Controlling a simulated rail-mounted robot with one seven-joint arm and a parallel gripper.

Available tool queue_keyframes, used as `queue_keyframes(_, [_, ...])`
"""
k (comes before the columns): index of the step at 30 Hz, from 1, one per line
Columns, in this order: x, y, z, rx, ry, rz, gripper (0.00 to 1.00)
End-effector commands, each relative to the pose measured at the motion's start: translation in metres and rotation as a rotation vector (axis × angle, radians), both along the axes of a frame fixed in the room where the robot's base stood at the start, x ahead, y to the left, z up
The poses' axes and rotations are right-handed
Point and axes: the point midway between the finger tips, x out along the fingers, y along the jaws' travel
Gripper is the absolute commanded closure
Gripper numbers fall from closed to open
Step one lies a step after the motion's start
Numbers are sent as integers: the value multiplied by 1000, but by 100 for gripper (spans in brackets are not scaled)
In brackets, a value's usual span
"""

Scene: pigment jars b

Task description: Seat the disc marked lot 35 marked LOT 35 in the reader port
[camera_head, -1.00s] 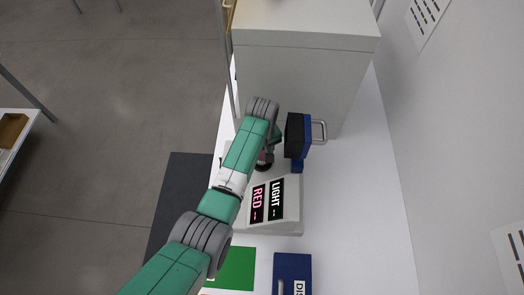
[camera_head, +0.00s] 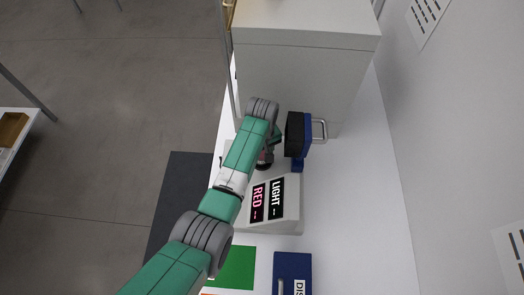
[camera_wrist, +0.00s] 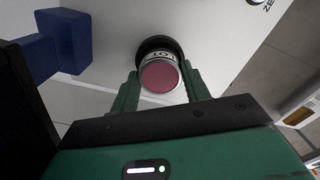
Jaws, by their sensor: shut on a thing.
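The disc (camera_wrist: 160,76) has a dull red face and a pale rim band with the letters LOT, upside down in the wrist view; its number is not readable. My gripper (camera_wrist: 163,88) is shut on it, one green finger at each side. A black ring (camera_wrist: 157,43), which looks like the reader port, shows just beyond the disc. The disc overlaps the ring in the view, and I cannot tell whether it sits inside. In the head view, my arm mostly hides the gripper and disc. The reader (camera_head: 288,222) shows RED and LIGHT, each with dashes.
A large grey cabinet (camera_head: 290,85) rises behind. A green panel (camera_head: 236,268) and a blue box (camera_head: 292,266) lie in front. The white bench (camera_head: 355,220) is clear on the right.

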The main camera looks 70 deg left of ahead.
Motion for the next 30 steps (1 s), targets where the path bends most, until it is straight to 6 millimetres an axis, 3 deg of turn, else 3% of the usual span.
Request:
queue_keyframes(20, [0, 0, -18, 1, -1, 0, 81])
queue_keyframes(21, [0, 0, -17, 1, -2, 0, 50])
queue_keyframes(24, [0, 0, -17, 1, -1, 0, 30])
queue_keyframes(30, [0, 0, -17, 0, -1, 0, 28])
